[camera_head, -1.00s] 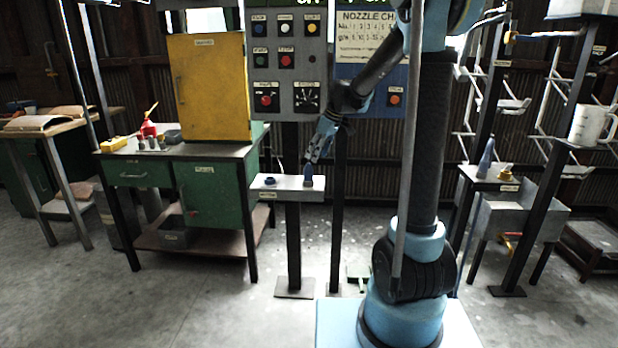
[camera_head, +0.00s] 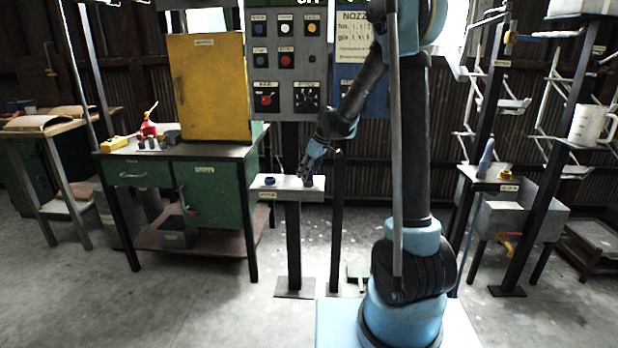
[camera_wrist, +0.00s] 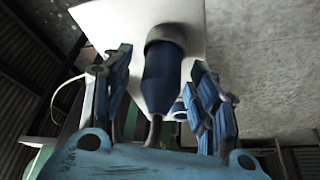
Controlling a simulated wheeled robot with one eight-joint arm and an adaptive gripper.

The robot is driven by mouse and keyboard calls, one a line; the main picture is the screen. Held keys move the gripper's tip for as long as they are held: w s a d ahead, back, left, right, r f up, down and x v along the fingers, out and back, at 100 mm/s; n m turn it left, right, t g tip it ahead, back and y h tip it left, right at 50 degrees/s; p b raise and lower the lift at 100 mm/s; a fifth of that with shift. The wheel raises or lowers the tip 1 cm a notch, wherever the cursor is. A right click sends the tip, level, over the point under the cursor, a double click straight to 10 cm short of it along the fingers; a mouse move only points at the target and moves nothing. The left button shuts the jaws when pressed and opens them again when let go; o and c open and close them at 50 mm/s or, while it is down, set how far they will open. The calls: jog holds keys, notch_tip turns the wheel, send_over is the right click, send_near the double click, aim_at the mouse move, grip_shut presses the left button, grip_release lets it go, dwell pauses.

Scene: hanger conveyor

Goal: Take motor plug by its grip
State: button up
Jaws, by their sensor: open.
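The motor plug, a dark blue body with a grey collar, stands at the right end of the small white stand in the head view; the wrist view shows the plug (camera_wrist: 163,75) large, between the two fingers. My gripper (camera_head: 308,174) is at the plug, over the stand's right end, and largely covers it in the head view. In the wrist view my gripper (camera_wrist: 166,90) is open, with one blue finger on each side of the plug and gaps between. The white stand (camera_head: 290,190) also shows in the wrist view (camera_wrist: 105,22).
A second small blue piece (camera_head: 269,181) sits at the stand's left end. A green workbench (camera_head: 190,175) with a yellow cabinet (camera_head: 210,88) is at the left. A grey control panel (camera_head: 286,70) rises behind the stand. Another blue plug-like thing (camera_head: 487,160) stands on a table at the right.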

jog(key=c, duration=1.1)
jog(key=shift+o, duration=0.2)
jog(key=shift+r, duration=0.1)
jog(key=shift+r, duration=0.5)
notch_tip(320, 180, up, 2)
jog(key=shift+r, duration=0.15)
jog(key=s+d, duration=0.4)
jog(key=d, duration=0.4)
jog(key=s+d, duration=0.4)
jog(key=d, duration=0.3)
jog(key=shift+s+d, duration=0.35)
jog(key=shift+s, duration=0.05)
jog(key=shift+r, duration=0.35)
